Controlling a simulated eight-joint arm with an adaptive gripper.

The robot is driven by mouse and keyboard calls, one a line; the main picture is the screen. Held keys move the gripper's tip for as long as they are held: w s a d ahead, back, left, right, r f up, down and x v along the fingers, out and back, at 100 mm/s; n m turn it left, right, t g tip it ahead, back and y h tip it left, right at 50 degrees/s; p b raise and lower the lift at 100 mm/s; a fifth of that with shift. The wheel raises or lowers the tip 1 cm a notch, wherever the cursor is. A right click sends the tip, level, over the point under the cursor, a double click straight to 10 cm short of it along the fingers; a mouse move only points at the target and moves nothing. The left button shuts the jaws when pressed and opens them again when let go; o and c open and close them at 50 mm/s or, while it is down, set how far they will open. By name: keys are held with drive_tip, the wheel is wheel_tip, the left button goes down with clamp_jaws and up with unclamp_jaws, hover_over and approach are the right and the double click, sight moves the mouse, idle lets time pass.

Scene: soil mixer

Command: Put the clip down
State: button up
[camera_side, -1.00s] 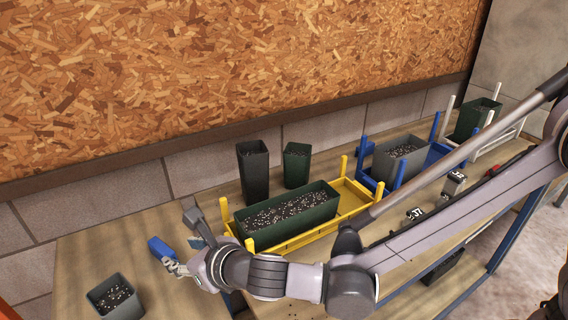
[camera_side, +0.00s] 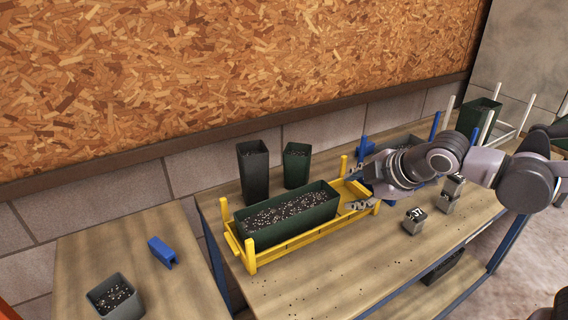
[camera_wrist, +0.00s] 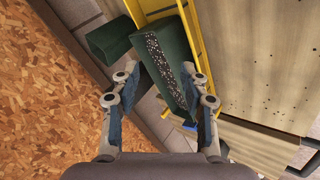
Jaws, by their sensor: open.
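The blue clip (camera_side: 162,252) lies on the left wooden table (camera_side: 185,285) in the side view, near a small dark pot. My gripper (camera_side: 358,190) is far to its right, at the right end of the yellow rack, apart from the clip. Its two fingers (camera_wrist: 159,70) are spread in the wrist view, with nothing between them. A small blue piece in the wrist view (camera_wrist: 189,128), partly behind the right finger, is probably the clip.
A dark green trough of speckled soil (camera_side: 290,213) sits in the yellow rack (camera_side: 285,252). Two tall pots (camera_side: 253,172) stand behind it. A small soil pot (camera_side: 115,300) is at front left.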

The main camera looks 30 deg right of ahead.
drive_tip(key=s+d+f+m+g, duration=0.1)
drive_tip(key=s+d+f+m, duration=0.1)
drive_tip(key=s+d+m, duration=0.5)
drive_tip(key=s+m, duration=0.2)
drive_tip(key=m, duration=0.4)
drive_tip(key=shift+s+d+f, duration=0.3)
drive_tip(key=shift+d, duration=0.1)
